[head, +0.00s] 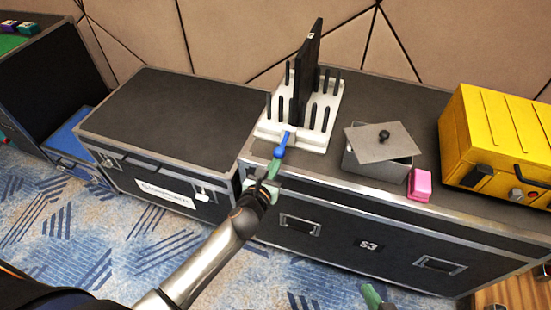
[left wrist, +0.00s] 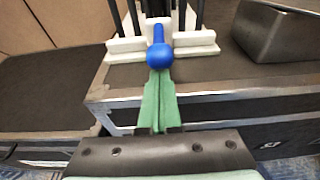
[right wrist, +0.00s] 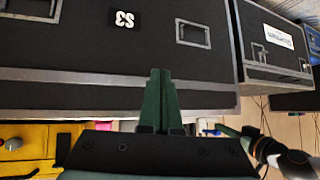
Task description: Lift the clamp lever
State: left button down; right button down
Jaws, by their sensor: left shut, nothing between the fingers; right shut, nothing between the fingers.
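The clamp lever (head: 280,151) is a blue handle with a round knob at the front of a white rack (head: 318,142) on the flight case. In the left wrist view the blue lever (left wrist: 160,54) points toward me, its knob right at my fingertips. My left gripper (head: 274,165) is shut and empty, its green fingers just in front of and below the knob; I cannot tell whether they touch it. A black panel (head: 306,70) stands upright in the rack. My right gripper (head: 371,292) is shut and empty, low in front of the case; it also shows in the right wrist view (right wrist: 160,75).
A grey metal box (head: 377,168) with a tilted lid (head: 380,141) stands right of the rack, a pink block (head: 420,185) beside it. A yellow case (head: 490,140) is at the far right. Another black case (head: 170,115) stands left. Black pegs flank the panel.

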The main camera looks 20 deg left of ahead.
jog(key=shift+h, duration=0.4)
jog(key=shift+s+d+r+p, duration=0.25)
jog(key=shift+d+r+p, duration=0.1)
jog(key=shift+r+p, duration=0.6)
jog(key=shift+s+d+r+p, duration=0.25)
jog(key=shift+d+r+p, duration=0.15)
jog(key=shift+r+p, duration=0.55)
jog(key=shift+s+d+r+p, duration=0.3)
jog(key=shift+r+p, duration=0.35)
jog(key=shift+p, duration=0.6)
jog(key=shift+r, duration=0.15)
